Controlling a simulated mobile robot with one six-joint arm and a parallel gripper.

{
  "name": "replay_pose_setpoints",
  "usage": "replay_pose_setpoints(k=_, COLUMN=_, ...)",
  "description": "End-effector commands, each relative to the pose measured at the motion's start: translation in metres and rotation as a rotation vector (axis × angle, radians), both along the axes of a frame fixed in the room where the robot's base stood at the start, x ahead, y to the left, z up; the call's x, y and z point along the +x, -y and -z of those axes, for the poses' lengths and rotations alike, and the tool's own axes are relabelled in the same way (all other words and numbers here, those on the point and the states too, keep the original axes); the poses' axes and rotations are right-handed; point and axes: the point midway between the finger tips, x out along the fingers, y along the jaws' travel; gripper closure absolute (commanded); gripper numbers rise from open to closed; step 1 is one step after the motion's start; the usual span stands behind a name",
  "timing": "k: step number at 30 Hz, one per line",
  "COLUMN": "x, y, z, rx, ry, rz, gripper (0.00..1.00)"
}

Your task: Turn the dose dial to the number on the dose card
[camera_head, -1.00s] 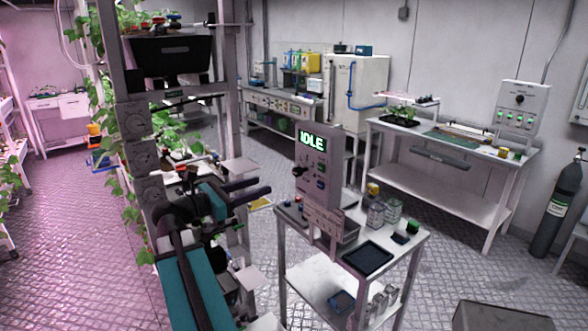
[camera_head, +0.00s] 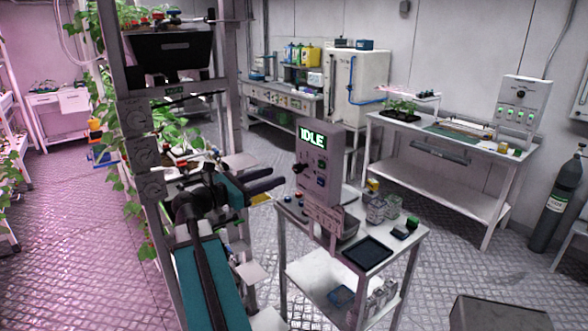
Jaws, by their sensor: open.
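A grey dosing box (camera_head: 325,150) stands on the small cart, its lit screen (camera_head: 312,136) reading IDLE. A dark dial (camera_head: 300,168) is on its front, left of small blue buttons; its pointer setting is too small to read. A pale card or plate (camera_head: 323,217) with small print is below the box front; I cannot read its number. My gripper (camera_head: 278,178) is open and empty, its two dark fingers pointing right toward the dial. The fingertips are just left of the dial in the picture, and seem apart from it.
The cart (camera_head: 405,255) also holds a black tray (camera_head: 367,252), clear containers (camera_head: 380,208) and a green-topped item (camera_head: 412,222). A plant rack (camera_head: 150,200) stands close on the left of my arm. A dark box (camera_head: 500,314) is on the floor at lower right.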

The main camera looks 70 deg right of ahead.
Motion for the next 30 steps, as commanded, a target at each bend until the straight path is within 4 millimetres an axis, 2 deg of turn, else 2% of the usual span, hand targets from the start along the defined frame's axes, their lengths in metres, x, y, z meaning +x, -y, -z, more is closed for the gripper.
replay_pose_setpoints(k=18, x=-0.043, y=0.067, z=-0.001, rx=0.001, ry=0.0, rz=0.001, gripper=0.58)
replay_pose_setpoints(k=24, x=-0.05, y=0.078, z=0.0, rx=0.0, ry=0.001, rz=0.0, gripper=0.58)
replay_pose_setpoints(k=30, x=-0.052, y=0.08, z=0.0, rx=0.0, ry=0.001, rz=0.0, gripper=0.58)
